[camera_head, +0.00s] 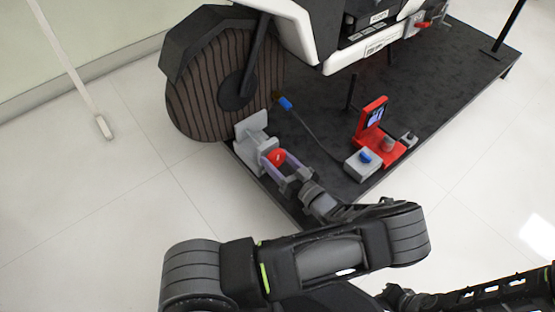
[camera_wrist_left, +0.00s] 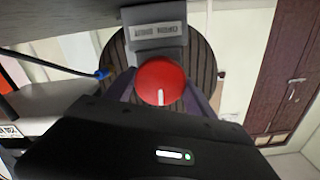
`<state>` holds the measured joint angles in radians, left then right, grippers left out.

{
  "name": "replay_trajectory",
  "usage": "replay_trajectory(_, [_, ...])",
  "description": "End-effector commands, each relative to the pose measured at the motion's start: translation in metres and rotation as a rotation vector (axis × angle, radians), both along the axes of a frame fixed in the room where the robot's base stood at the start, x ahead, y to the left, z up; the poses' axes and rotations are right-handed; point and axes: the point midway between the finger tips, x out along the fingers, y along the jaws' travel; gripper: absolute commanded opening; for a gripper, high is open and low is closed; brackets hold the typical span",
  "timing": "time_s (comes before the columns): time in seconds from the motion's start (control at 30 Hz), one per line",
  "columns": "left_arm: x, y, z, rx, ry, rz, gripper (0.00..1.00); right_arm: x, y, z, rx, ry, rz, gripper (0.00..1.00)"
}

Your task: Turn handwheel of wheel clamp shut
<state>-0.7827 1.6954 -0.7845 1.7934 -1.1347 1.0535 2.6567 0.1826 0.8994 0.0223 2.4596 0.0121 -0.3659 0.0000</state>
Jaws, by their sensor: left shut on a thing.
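The wheel clamp (camera_head: 250,128) is a grey block at the near left corner of the dark platform, against the big brown-and-black wheel (camera_head: 205,95). Its red handwheel (camera_head: 276,157) faces my left gripper (camera_head: 283,168). The left gripper's fingers stand on both sides of the handwheel and are shut on it. In the left wrist view the red handwheel (camera_wrist_left: 161,82) is round with a white mark at its lower middle, and the clamp's grey labelled block (camera_wrist_left: 158,30) is behind it. My right gripper cannot be made out; a dark arm part shows at the lower right.
A red stand (camera_head: 372,125) and a grey box with a blue top (camera_head: 363,163) stand on the dark platform (camera_head: 440,90) to the right. A cable with a blue end (camera_head: 285,103) runs across it. The white floor at left is mostly clear, apart from a pole's foot (camera_head: 104,127).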

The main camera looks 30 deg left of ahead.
Motion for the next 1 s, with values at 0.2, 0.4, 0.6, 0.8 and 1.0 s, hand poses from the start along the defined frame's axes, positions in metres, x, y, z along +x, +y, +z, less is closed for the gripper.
replay_trajectory(0.2, [0.000, 0.000, 0.001, 0.037, 0.123, -0.001, 0.23, -0.001, 0.000, 0.006, -0.001, 0.001, 0.001, 0.00])
replay_trajectory(0.4, [0.000, 0.000, 0.001, 0.085, 0.284, -0.001, 0.23, -0.002, 0.001, 0.012, -0.002, 0.001, 0.001, 0.00])
replay_trajectory(0.6, [0.001, -0.001, 0.001, 0.138, 0.464, -0.001, 0.23, -0.003, 0.001, 0.018, -0.004, 0.001, 0.002, 0.00])
replay_trajectory(0.8, [0.001, 0.000, 0.000, 0.193, 0.647, -0.001, 0.23, -0.004, 0.001, 0.024, -0.005, 0.002, 0.002, 0.00])
replay_trajectory(1.0, [0.001, 0.000, 0.000, 0.248, 0.828, -0.001, 0.23, -0.005, 0.001, 0.028, -0.006, 0.002, 0.003, 0.00])
